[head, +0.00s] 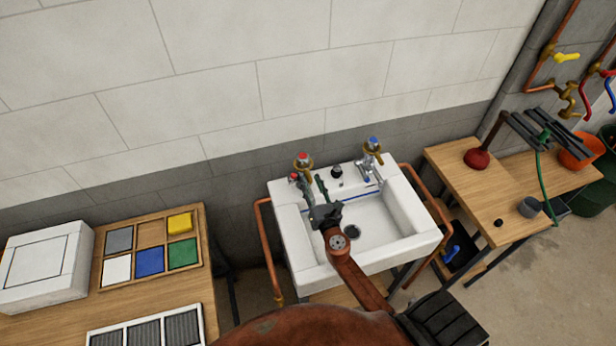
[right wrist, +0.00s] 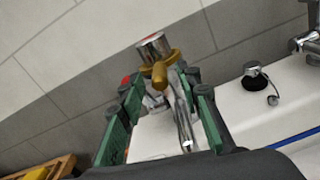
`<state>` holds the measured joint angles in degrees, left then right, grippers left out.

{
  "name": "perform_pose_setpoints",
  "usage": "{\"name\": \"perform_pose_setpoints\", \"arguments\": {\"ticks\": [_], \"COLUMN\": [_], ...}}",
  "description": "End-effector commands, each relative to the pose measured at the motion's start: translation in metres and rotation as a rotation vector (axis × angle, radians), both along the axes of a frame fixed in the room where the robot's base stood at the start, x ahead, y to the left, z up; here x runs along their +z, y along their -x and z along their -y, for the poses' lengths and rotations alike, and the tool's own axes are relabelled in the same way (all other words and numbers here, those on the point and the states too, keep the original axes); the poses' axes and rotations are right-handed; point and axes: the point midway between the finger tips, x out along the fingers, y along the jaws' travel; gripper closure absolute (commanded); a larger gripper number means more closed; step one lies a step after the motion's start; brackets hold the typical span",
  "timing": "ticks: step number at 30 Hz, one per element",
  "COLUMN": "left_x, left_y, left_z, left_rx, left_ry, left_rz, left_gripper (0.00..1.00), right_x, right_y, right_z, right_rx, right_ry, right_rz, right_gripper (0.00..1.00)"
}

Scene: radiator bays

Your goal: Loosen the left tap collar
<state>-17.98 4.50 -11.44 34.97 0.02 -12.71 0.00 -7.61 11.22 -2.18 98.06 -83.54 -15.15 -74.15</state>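The left tap (head: 304,160) stands at the back left of the white sink (head: 415,238). It has a red mark, a chrome top and a brass collar with lobes (right wrist: 158,68). My right gripper (head: 308,180) reaches over the sink from the front towards this tap. In the right wrist view its green-padded fingers (right wrist: 160,84) are spread apart, with the collar ahead between the tips and the chrome spout (right wrist: 184,122) between the fingers. I see no clear contact with the collar. The right tap (head: 372,148) has a blue mark. My left gripper is not in view.
A black plug on a chain (right wrist: 256,78) sits on the sink ledge between the taps. Copper pipes (head: 264,240) flank the sink. A bench with coloured tiles (head: 150,260) is at left. A wooden table (head: 470,195) with a plunger (head: 477,158) is at right.

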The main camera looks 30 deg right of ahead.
Motion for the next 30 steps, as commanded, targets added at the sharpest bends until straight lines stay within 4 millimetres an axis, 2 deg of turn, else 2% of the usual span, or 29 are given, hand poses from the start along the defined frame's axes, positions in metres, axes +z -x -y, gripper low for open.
{"name": "perform_pose_setpoints", "arguments": {"ticks": [6,12,16,30], "left_x": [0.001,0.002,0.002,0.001], "left_y": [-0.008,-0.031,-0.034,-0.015], "left_z": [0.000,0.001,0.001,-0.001], "left_rx": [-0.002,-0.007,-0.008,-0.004], "left_ry": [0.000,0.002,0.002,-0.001], "left_rz": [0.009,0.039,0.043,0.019], "left_gripper": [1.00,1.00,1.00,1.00], "right_x": [0.000,0.000,0.000,0.000], "right_y": [-0.021,-0.025,-0.025,-0.025], "right_z": [0.004,0.004,0.004,0.004], "right_rx": [0.001,0.003,0.003,0.003], "right_ry": [0.000,-0.001,-0.001,-0.001], "right_rz": [0.000,0.000,0.000,0.000], "right_gripper": [0.68,0.68,0.69,1.00]}}
